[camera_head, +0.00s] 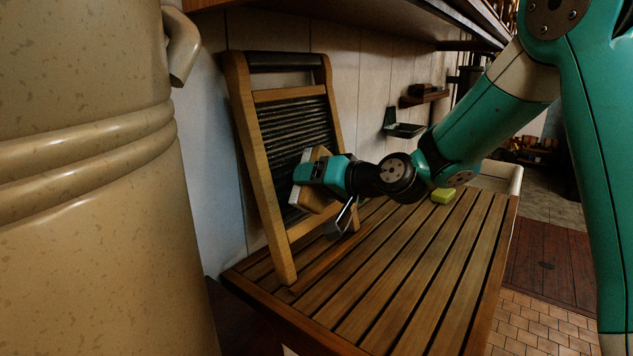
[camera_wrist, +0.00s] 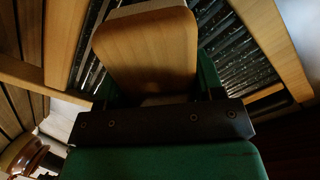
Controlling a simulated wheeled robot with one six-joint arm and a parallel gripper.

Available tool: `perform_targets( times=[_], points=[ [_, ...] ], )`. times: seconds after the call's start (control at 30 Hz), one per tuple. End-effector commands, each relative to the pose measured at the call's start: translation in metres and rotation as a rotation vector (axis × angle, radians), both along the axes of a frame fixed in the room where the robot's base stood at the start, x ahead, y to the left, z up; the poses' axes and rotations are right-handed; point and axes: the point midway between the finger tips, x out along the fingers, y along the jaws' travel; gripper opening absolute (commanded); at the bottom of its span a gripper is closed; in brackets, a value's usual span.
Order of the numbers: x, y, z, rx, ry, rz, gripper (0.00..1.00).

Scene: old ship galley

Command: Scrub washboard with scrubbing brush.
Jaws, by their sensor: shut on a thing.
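The washboard (camera_head: 292,118) has a wooden frame and a dark ribbed panel. It leans against the wall, its feet on the slatted wooden table. My gripper (camera_head: 318,172) is shut on the scrubbing brush (camera_head: 307,196), a block with a light wooden back, in front of the lower part of the ribbed panel. In the wrist view the brush's wooden back (camera_wrist: 146,50) fills the middle, with the washboard's ribs (camera_wrist: 228,52) behind it on both sides.
The slatted table (camera_head: 405,262) is mostly bare, with a yellow-green sponge (camera_head: 443,195) near its far end. A large beige enamel vessel (camera_head: 88,190) stands close on the left. A shelf (camera_head: 400,18) overhangs above. A small wall rack (camera_head: 404,129) hangs behind my arm.

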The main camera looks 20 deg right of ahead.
Motion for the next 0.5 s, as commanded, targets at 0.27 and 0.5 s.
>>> perform_targets(
  times=[0.27, 0.5],
  points=[
    [0.0049, 0.0034, -0.0007, 0.000, -0.002, 0.000, 0.26],
    [0.0087, 0.0058, -0.0024, 0.000, -0.001, -0.001, 0.26]
  ],
)
